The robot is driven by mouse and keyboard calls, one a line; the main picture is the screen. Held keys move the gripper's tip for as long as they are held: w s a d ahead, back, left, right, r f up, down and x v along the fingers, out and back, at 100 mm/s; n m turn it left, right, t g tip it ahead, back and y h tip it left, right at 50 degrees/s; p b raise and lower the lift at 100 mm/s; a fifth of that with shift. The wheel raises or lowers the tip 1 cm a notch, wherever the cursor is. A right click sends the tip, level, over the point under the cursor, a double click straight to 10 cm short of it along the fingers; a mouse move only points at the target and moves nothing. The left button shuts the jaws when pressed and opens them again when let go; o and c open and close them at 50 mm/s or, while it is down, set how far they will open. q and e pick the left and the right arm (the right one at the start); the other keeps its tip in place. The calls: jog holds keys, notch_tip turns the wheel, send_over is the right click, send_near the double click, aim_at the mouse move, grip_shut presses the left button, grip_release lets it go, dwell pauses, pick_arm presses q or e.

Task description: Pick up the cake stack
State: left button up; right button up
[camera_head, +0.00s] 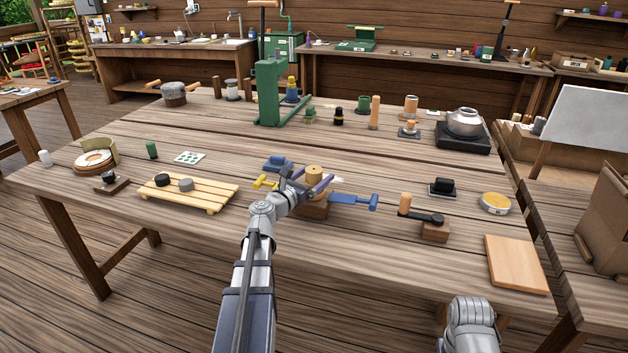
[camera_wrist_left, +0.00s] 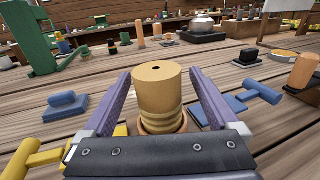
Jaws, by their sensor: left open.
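The cake stack (camera_wrist_left: 158,92) is a tan, ridged cylinder with a small hole in its top. It stands upright in the middle of the left wrist view, and its top shows in the head view (camera_head: 314,172). My left gripper (camera_head: 307,180) is open, with one purple finger on each side of the stack. Gaps show between the fingers and the stack in the left wrist view.
A blue tool (camera_head: 353,201) lies right of the stack and a yellow tool (camera_head: 265,182) left of it. A blue block (camera_head: 277,163) sits behind. A slatted wooden rack (camera_head: 213,196) is to the left. A green press (camera_head: 270,95) stands farther back.

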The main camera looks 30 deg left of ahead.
pick_arm(q)
jog(key=w, duration=0.3)
jog(key=shift+r, duration=0.1)
jog(key=shift+s, duration=0.1)
grip_shut()
dwell(0.5)
